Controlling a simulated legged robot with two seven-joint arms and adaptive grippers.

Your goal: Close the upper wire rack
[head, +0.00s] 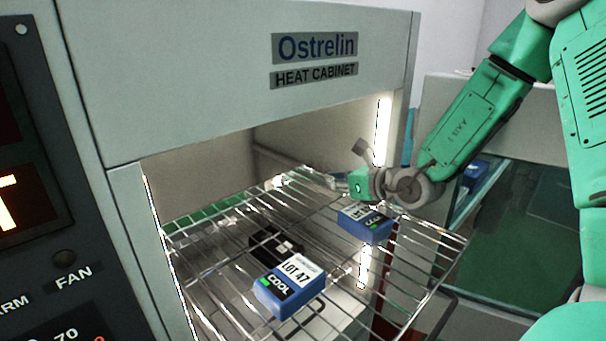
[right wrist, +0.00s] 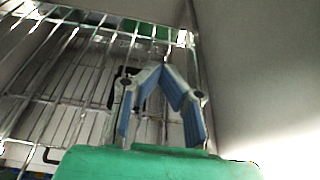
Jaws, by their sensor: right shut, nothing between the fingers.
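The upper wire rack (head: 436,286) sticks out of the heat cabinet's opening in the head view, with its front part outside. A blue box labelled LOT 47 COOL (head: 290,287) and a second blue box (head: 365,224) lie on it. My right gripper (head: 335,181) is at the rack's right side near the opening, partly hidden by its own wrist. In the right wrist view, its fingers (right wrist: 168,78) are shut and empty, with rack wires (right wrist: 60,75) behind and to the left. I cannot tell whether they touch the rack. My left gripper is not in view.
The cabinet front (head: 230,80) spans above the opening. A control panel (head: 40,180) stands at the left. A black item (head: 272,247) shows behind the LOT 47 box. A smooth grey wall (right wrist: 260,75) is close on the right in the wrist view.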

